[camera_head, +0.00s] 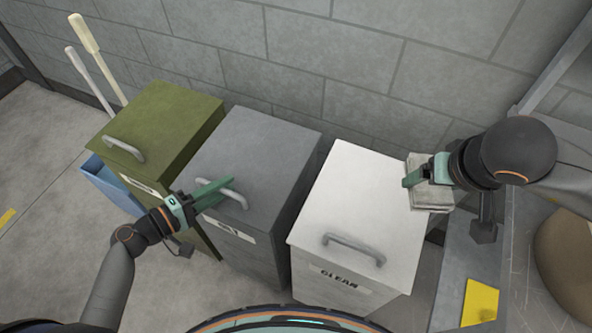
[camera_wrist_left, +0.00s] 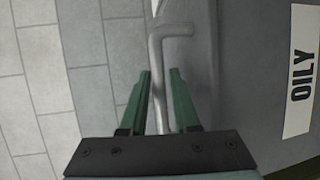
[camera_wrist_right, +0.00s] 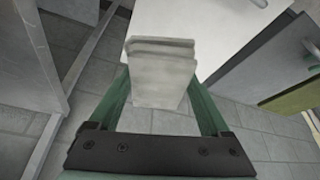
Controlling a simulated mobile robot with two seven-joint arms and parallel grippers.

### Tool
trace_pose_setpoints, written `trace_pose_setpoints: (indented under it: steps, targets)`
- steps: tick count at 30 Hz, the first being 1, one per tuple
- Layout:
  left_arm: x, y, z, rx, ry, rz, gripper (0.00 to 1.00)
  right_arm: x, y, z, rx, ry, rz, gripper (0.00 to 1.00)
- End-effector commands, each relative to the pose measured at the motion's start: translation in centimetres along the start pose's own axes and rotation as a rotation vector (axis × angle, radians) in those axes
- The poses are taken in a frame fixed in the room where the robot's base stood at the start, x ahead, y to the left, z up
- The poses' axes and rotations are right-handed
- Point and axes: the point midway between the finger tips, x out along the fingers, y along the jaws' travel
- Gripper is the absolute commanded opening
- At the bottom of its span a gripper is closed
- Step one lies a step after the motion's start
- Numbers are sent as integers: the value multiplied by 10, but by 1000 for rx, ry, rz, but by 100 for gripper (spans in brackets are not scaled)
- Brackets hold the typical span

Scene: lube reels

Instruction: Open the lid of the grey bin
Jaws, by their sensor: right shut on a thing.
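The grey bin (camera_head: 262,150) stands in the middle of three bins, its lid down. Its curved handle (camera_head: 232,198) is on the lid near the front edge. The bin's front label (camera_wrist_left: 302,70) reads OILY in the left wrist view. My left gripper (camera_head: 218,192) is at this handle, open, with its fingers on either side of the bar (camera_wrist_left: 158,85) in the left wrist view. I cannot tell whether they touch it. My right gripper (camera_head: 425,172) is shut on a stack of pale folded cloth (camera_wrist_right: 162,72), held by the white bin's right edge.
A green bin (camera_head: 165,120) stands to the left and a white bin (camera_head: 355,205) labelled CLEAN to the right. A blue container (camera_head: 112,185) and two long handles (camera_head: 95,60) are at far left. A block wall (camera_head: 300,60) is close behind. A yellow patch (camera_head: 480,302) lies at lower right.

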Motion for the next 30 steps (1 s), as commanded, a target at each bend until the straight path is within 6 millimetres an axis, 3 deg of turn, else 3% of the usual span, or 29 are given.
trace_pose_setpoints:
  steps: [6, 16, 24, 30]
  targets:
    - [23, 0, 0, 0, 1, 0, 30, -2, 0, -1, 0, 0, 0, 29]
    - [26, -1, 0, 0, 1, -1, 30, -2, 0, -1, 0, 0, 0, 29]
    - [26, -1, 0, 0, 1, -1, 0, -2, 0, -1, 0, 0, 0, 29]
    - [26, -1, 0, 0, 1, -1, 0, -2, 0, -1, 0, 0, 0, 29]
